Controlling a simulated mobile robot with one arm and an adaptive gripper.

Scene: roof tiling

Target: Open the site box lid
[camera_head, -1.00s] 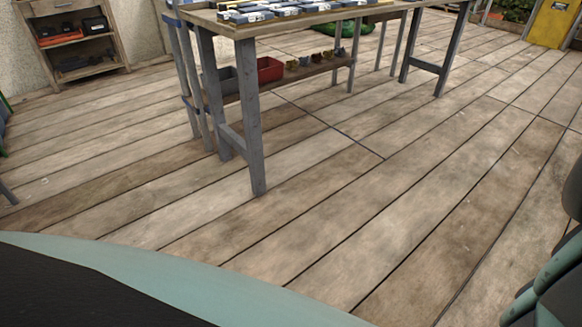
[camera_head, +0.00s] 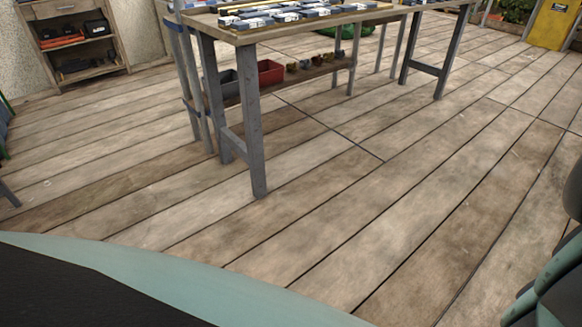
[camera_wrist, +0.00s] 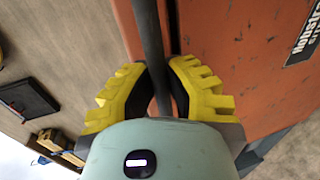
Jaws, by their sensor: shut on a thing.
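In the wrist view, the orange-red site box (camera_wrist: 235,65) fills the right side, with scuffs and a dark label at the far right. A dark bar-like handle (camera_wrist: 149,35) runs down in front of it. My gripper (camera_wrist: 159,78) has its yellow ridged fingers on both sides of this handle and is shut on it. A dark seam runs along the box beside the handle. I cannot tell from this close view which panel is the lid or how far it stands open. The box and my gripper are not visible in the head view.
In the head view, a workbench (camera_head: 256,150) carries several tiles, with a red bin (camera_head: 270,72) on its lower shelf. A wooden shelf unit (camera_head: 75,45) stands at the back left. A yellow cabinet (camera_head: 553,22) is at the far right. The plank floor between is clear.

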